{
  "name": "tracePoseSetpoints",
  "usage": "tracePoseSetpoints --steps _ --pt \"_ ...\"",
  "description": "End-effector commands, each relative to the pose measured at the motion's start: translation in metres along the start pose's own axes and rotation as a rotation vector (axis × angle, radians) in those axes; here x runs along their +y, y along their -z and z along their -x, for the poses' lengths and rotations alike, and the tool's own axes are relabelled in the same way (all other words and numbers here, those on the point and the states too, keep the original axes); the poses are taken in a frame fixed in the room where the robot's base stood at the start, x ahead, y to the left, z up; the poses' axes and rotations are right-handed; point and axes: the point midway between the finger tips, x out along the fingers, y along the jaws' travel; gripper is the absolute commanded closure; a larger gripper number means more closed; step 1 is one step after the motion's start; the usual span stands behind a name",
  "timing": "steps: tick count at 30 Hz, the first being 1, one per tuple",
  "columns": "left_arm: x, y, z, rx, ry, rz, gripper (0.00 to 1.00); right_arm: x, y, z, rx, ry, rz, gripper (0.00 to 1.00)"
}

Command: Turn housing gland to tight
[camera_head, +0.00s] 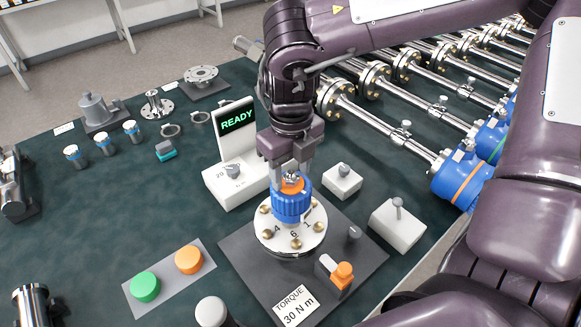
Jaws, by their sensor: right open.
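The housing gland is not labelled; a blue ribbed cap (291,204) with an orange and metal top stands upright on a round flange (290,236) with brass bolts and numbers. The flange sits on a dark square plate (240,262) marked "TORQUE 30 N m". My right gripper (292,172) points straight down over the cap, its fingers open at the cap's top. Whether the fingers touch it is hard to tell. My left gripper is not clearly in view; a dark metal part shows at the left edge.
A white stand (238,130) reads "READY" behind the flange. Green (145,287) and orange (189,260) buttons lie front left. A small orange-topped part (342,275) and white blocks (398,228) stand close on the right. Several pipes fill the back right.

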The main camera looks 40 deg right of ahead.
Motion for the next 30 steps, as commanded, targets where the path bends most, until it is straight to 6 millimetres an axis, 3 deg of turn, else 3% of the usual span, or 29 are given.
tracePoseSetpoints --steps 8,18,30 --pt "-0.001 0.005 0.0 0.008 0.002 0.0 0.0 0.0 0.0 -0.002 0.0 -0.001 0.0 0.51" --pt "-0.001 -0.001 0.0 -0.002 0.002 0.002 0.0 0.0 0.0 -0.001 0.0 0.0 0.0 0.94" --pt "-0.002 -0.003 -0.01 -0.003 0.002 0.003 0.0 0.0 0.0 -0.003 -0.002 0.0 -0.083 0.94"
